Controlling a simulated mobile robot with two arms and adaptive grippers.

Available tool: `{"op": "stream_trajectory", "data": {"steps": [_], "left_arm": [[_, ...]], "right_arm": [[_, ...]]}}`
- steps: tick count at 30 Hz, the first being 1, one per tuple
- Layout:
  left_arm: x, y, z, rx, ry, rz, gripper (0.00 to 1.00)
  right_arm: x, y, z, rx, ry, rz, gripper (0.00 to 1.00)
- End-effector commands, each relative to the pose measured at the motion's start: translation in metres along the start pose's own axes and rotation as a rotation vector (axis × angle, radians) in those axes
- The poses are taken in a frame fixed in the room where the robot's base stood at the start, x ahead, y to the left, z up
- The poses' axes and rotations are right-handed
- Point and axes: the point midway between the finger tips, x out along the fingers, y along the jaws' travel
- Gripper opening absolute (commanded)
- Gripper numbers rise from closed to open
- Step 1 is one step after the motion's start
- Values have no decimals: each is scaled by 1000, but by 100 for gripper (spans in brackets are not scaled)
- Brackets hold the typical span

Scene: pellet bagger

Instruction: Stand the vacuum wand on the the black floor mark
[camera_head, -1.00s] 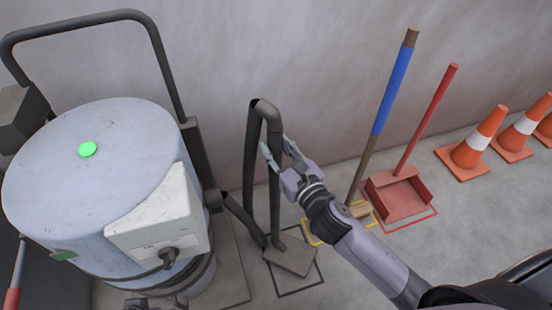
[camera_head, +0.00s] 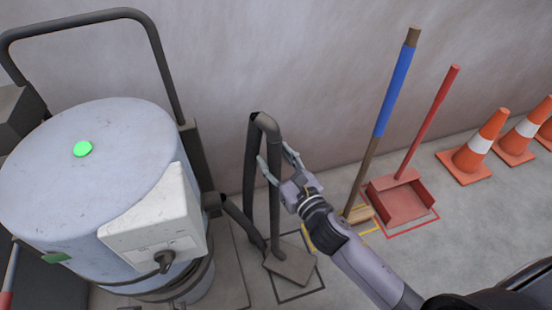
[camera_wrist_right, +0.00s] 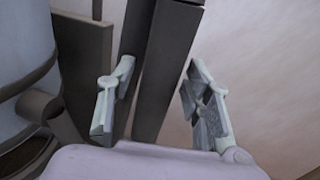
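The vacuum wand (camera_head: 274,205) is a dark grey bent tube with a flat floor head (camera_head: 291,264), standing upright on the floor near the wall. The head lies over the dark square outline of the floor mark (camera_head: 300,294), covering its upper part; the outline's lower and right edges show. My right gripper (camera_head: 273,158) is at the wand's upper tube, with one finger on each side. In the right wrist view its fingers (camera_wrist_right: 160,105) are spread, and a gap shows between the tube (camera_wrist_right: 168,65) and the right finger. My left gripper is not in view.
A large grey vacuum drum (camera_head: 85,190) with a white box and a dark frame stands at left. A blue-handled broom (camera_head: 392,90) and a red dustpan (camera_head: 401,201) stand right of my gripper, with orange cones (camera_head: 475,150) beyond. The wall is close behind the wand.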

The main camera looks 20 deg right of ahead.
Motion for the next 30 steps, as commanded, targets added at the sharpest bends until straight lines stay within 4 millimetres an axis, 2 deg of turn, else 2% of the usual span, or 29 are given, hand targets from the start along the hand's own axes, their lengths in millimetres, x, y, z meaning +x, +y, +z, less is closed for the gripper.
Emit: {"op": "stream_trajectory", "data": {"steps": [11,16,24,30], "left_arm": [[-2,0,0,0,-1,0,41],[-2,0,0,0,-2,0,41],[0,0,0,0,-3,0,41],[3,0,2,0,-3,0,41]], "right_arm": [[-1,0,3,-1,1,0,49],[-25,0,1,0,4,0,49],[-80,0,0,1,4,-2,49],[-108,0,1,2,1,-2,49]]}}
